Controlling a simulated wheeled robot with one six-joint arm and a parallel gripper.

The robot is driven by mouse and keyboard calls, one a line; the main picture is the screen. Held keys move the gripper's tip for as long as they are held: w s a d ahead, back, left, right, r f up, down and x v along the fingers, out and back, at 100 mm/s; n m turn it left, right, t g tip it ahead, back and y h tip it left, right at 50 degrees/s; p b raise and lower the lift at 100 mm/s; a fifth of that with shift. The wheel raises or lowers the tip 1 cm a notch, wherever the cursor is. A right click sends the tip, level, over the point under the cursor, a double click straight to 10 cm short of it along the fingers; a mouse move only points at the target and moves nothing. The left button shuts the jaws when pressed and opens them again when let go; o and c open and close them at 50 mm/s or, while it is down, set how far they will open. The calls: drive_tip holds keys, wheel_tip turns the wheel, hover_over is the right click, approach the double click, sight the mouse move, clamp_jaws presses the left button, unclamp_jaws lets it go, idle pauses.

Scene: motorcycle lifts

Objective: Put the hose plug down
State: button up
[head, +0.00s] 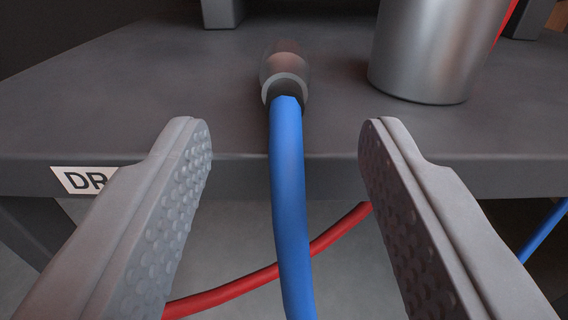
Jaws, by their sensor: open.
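The hose plug (285,75) is a grey, rounded metal fitting on the end of a blue hose (288,200). It lies on the dark grey table top (170,90), near the front edge. The hose runs from it over the edge and down toward me, between my fingers. My gripper (286,135) is open, with one finger on each side of the hose and clear of it. The plug lies beyond the fingertips, apart from them.
A silver metal cylinder (435,50) stands on the table right of the plug. A red hose (240,288) passes below the table edge behind the blue hose. A label reading "DR" (83,181) is on the front edge. The table's left side is clear.

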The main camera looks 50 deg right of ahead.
drive_tip(key=shift+v, duration=1.95)
